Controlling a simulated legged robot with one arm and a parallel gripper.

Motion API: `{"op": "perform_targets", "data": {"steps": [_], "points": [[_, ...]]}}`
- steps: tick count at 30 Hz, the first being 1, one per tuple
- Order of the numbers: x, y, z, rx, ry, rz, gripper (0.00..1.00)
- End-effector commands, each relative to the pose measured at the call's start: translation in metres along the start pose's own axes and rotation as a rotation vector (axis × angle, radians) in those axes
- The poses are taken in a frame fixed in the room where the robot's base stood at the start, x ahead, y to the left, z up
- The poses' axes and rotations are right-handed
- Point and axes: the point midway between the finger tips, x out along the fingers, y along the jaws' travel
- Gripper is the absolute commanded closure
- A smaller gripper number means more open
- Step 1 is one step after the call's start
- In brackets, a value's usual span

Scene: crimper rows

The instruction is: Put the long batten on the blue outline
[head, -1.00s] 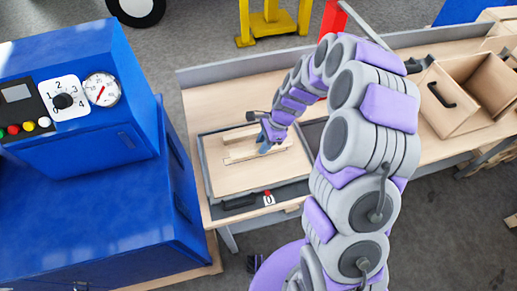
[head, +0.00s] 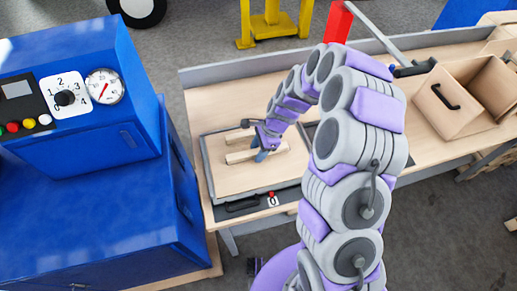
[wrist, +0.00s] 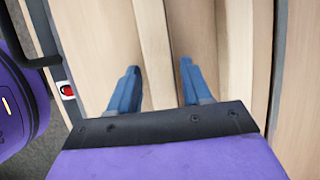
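Two pale wooden battens lie roughly parallel on the wooden board in the head view. The front batten (head: 240,157) appears the longer; the back batten (head: 238,136) is partly hidden by my gripper. My gripper (head: 262,154) is low over the front batten. In the wrist view, its two blue fingers (wrist: 159,68) are apart, with a batten (wrist: 154,45) running between them and a gap visible on the right side. The other batten (wrist: 235,45) shows further right. I cannot make out a blue outline in either view.
A dark frame (head: 206,170) edges the board, with a red-and-white marker (head: 272,199) at its front. A blue machine (head: 100,215) stands left. An open wooden box (head: 450,110) stands on the bench at right; a red post (head: 338,22) rises behind my arm.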

Motion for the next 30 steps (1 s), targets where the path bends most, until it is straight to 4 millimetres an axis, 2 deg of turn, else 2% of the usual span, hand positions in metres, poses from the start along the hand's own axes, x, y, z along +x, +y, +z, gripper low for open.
{"op": "perform_targets", "data": {"steps": [6,14,17,24,30], "points": [[-0.002,0.001,-0.004,0.002,-0.004,-0.003,0.42],[-0.007,0.0,-0.001,0.002,0.0,-0.004,0.42],[-0.021,-0.001,0.0,0.002,0.001,-0.007,0.42],[-0.071,0.0,-0.001,0.002,0.002,-0.008,0.42],[-0.105,0.001,-0.003,0.003,-0.003,-0.006,0.42]]}}
